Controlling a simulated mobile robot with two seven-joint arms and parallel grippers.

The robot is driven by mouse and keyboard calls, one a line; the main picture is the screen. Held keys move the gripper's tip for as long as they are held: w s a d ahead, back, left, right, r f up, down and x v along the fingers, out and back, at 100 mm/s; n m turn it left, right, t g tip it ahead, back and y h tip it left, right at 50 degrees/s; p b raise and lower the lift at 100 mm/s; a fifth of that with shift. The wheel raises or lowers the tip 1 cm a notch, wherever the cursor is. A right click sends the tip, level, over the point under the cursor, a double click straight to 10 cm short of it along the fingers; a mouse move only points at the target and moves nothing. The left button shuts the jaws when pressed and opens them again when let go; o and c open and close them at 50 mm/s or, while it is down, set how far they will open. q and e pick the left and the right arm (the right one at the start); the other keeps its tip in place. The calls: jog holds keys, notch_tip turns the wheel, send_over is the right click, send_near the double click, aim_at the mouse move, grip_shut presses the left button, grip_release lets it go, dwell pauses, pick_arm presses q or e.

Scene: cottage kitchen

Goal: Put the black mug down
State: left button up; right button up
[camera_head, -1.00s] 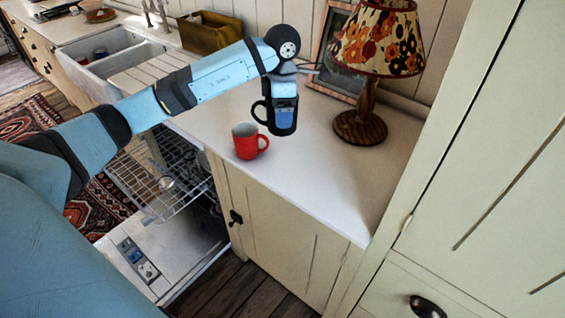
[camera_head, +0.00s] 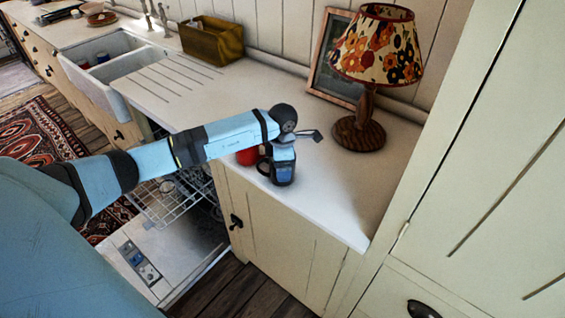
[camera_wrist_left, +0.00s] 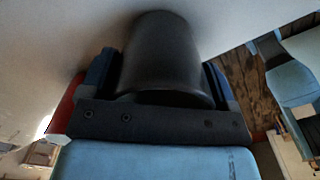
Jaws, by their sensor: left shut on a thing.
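The black mug (camera_head: 265,167) is in my left gripper (camera_head: 282,176), at the front part of the white counter (camera_head: 335,190). In the left wrist view the mug (camera_wrist_left: 160,55) fills the space between the two fingers. The gripper is shut on it. In the head view the mug is upright with its handle to the left, and my gripper hides much of it. It is at or very near the counter top; I cannot tell whether its base touches. My right gripper is not in view.
A lamp (camera_head: 360,134) and a picture frame (camera_head: 325,75) stand behind. An open dishwasher with a rack (camera_head: 165,205) is below left. The counter to the right is clear.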

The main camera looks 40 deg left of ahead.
pick_arm(q)
jog(key=shift+f, duration=0.15)
jog(key=o, duration=1.1)
jog(key=shift+c, duration=0.2)
